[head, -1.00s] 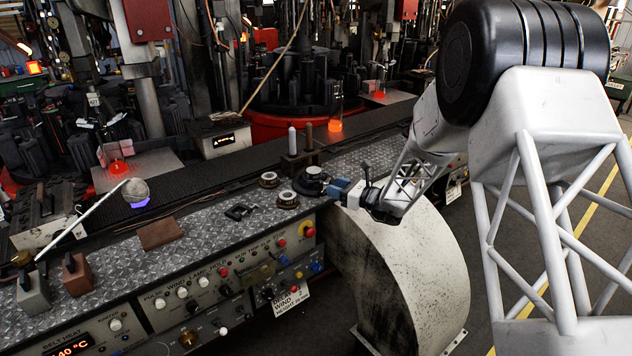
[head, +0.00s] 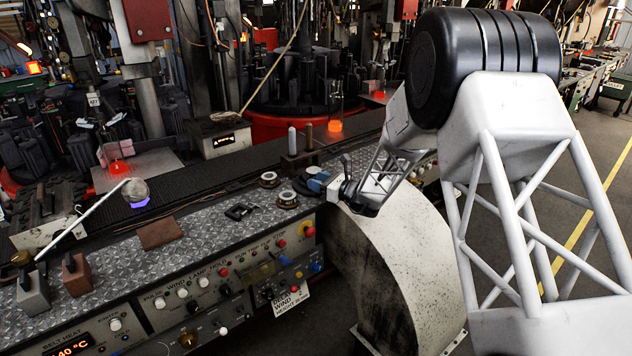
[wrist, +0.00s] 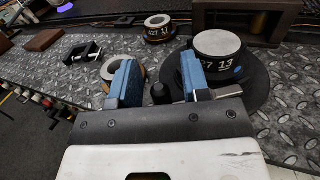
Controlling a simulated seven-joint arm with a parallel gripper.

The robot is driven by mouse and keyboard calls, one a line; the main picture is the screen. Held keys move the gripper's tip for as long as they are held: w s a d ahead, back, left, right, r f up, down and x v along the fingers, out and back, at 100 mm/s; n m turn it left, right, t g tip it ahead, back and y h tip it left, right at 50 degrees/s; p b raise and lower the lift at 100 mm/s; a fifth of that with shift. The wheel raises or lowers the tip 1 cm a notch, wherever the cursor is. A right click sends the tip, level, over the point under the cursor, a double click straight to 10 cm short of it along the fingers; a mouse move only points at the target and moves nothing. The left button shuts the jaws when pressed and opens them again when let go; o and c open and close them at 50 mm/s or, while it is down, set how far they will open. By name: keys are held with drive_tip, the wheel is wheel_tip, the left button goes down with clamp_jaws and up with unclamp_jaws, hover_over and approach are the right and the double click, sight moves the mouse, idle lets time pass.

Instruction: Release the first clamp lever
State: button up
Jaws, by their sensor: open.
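My gripper (head: 318,183) is at the right end of the bench in the head view, beside the dark round fixture there, which it largely hides. In the wrist view the two blue fingers of my gripper (wrist: 157,66) are apart. A black knob (wrist: 160,93), which looks like the clamp lever's handle, stands between them, with no clear contact visible. A short metal bar (wrist: 229,91) shows just right of the right finger. A grey-topped mould (wrist: 220,58) marked "27 13" sits on a black round base (wrist: 258,95) beyond the right finger.
Two ring-shaped pieces, one farther back (wrist: 158,28) and one partly behind the left finger (wrist: 115,68), stand close by. A black bracket (head: 240,211) and brown block (head: 160,233) lie left on the bench (head: 205,237). A dark holder (head: 298,164) with two upright pins stands behind.

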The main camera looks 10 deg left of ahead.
drive_tip(key=shift+w+a, duration=0.2)
drive_tip(key=shift+a, duration=0.15)
clamp_jaws()
drive_tip(key=shift+a+m+t+h, duration=0.1)
drive_tip(key=shift+m+t+h, duration=0.2)
drive_tip(key=shift+t, duration=0.1)
drive_tip(key=shift+w+a+m+t+h, duration=0.15)
drive_tip(key=shift+m+t+h, duration=0.25)
drive_tip(key=shift+t, duration=0.2)
drive_tip(key=shift+w+a+m+t+h, duration=0.1)
drive_tip(key=shift+m+t+h, duration=0.2)
drive_tip(key=shift+m+t, duration=0.25)
drive_tip(key=shift+w+a+m+t+h, duration=0.15)
drive_tip(key=shift+w+m+t+h, duration=0.2)
drive_tip(key=shift+m+t+h, duration=0.55)
drive_tip(key=shift+w+a+m+t+h, duration=0.15)
drive_tip(key=shift+w+m+t+h, duration=0.15)
drive_tip(key=shift+m+t+h, duration=0.55)
drive_tip(key=shift+t+h, duration=0.25)
drive_tip(key=shift+t, duration=0.05)
